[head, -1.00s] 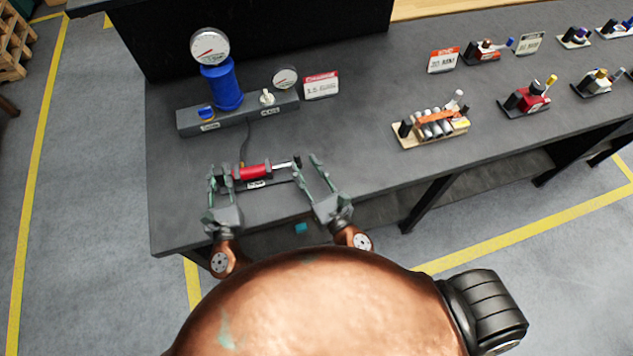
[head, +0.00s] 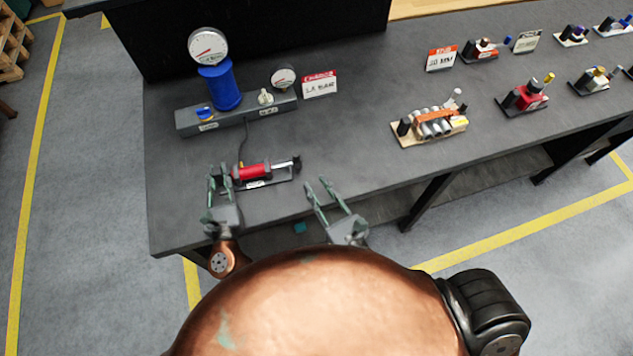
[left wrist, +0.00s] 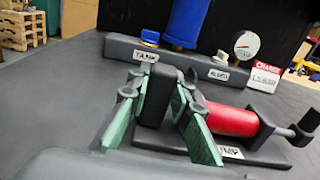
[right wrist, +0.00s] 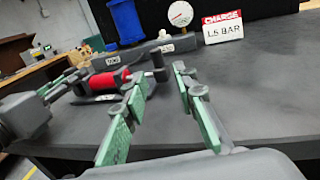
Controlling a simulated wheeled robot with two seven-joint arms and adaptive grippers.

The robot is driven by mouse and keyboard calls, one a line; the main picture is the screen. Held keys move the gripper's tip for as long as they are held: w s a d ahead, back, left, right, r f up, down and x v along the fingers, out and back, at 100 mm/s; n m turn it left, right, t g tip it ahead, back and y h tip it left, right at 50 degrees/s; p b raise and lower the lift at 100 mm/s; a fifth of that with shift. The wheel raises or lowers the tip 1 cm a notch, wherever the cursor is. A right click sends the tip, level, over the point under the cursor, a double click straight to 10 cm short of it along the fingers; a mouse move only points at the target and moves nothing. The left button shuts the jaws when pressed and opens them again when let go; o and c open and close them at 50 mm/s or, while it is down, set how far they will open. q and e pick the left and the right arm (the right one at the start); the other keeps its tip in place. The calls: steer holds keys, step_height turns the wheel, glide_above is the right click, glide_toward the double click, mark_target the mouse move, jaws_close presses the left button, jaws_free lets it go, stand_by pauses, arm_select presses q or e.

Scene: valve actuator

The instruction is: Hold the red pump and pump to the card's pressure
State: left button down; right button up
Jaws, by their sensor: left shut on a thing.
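The red pump (head: 253,171) lies on its small dark base near the bench's front left, with its rod and dark handle (head: 297,163) at the right end. My left gripper (head: 218,170) is shut on the dark upright block (left wrist: 158,98) at the pump's left end. My right gripper (head: 318,184) is open and empty, right of and in front of the handle, apart from it. The red and white card (right wrist: 222,27) reads "CHARGE 1.5 BAR". A large gauge (head: 208,46) tops the blue tank (head: 221,88); a smaller gauge (head: 283,77) stands right of it.
The grey block (head: 185,127) under the tank carries a blue knob (head: 205,113) and a pale valve knob (head: 265,96). A hose (head: 243,142) runs from it to the pump. Other fixtures (head: 430,127) stand on the bench's right. Bare bench lies between.

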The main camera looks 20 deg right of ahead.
mark_target(299, 158)
arm_select(q)
steer(key=shift+f, duration=0.15)
arm_select(e)
steer(key=d+f+n+y, duration=0.1)
steer(key=d+f+n+g+y, duration=0.1)
steer(key=d+y, duration=0.1)
steer(key=shift+f+n+y, duration=0.15)
steer(key=shift+n+y, duration=0.15)
steer(key=c, duration=0.5)
steer(key=d+n+g+y, duration=0.1)
steer(key=s+d+r+n+y, duration=0.1)
steer(key=d+y, duration=0.1)
steer(key=d+n+g+y, duration=0.1)
steer(key=d, duration=0.1)
steer(key=shift+s+d+r+g, duration=0.15)
steer(key=shift+s+r+g, duration=0.1)
steer(key=shift+s+g, duration=0.1)
jaws_close()
steer(key=shift+s+d+r+y, duration=0.1)
steer(key=shift+d+r+y, duration=0.1)
steer(key=shift+d+y, duration=0.1)
steer(key=shift+a+r, duration=0.1)
steer(key=shift+r, duration=0.05)
steer(key=shift+w+a, duration=0.25)
steer(key=shift+w, duration=0.1)
steer(key=x, duration=1.2)
steer(key=shift+w+a, duration=0.25)
steer(key=shift+a, duration=0.1)
